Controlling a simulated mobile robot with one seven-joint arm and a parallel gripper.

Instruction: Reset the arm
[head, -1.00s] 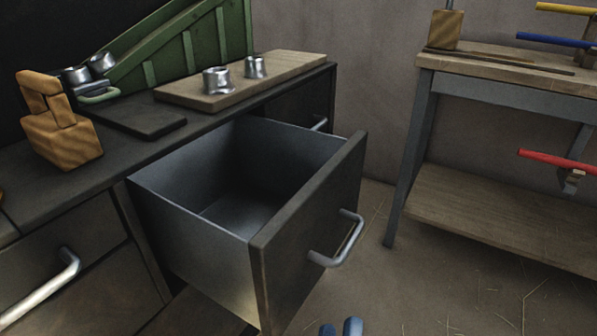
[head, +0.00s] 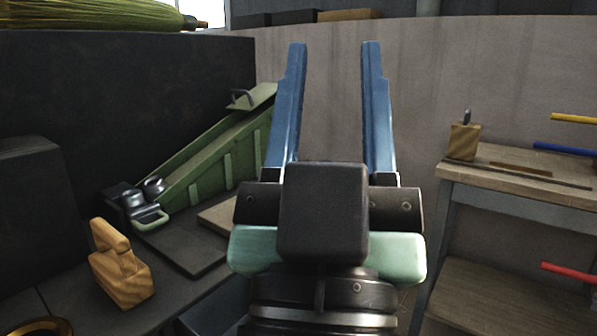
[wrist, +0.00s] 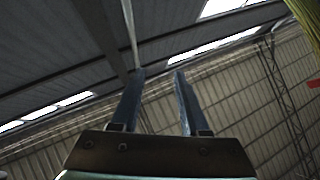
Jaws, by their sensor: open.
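My gripper (head: 332,58) stands upright in the middle of the head view, with its two blue fingers pointing up. The fingers are apart with nothing between them. In the wrist view my gripper (wrist: 158,78) is also open and empty, facing the roof and the upper wall. My gripper and wrist hide most of the board and the open drawer behind them.
A wooden block (head: 120,268) and a green sloped tool (head: 205,165) stand on the dark counter at left. Green broom bristles (head: 90,15) lie on a high ledge. A workbench (head: 520,180) with coloured bars stands at right.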

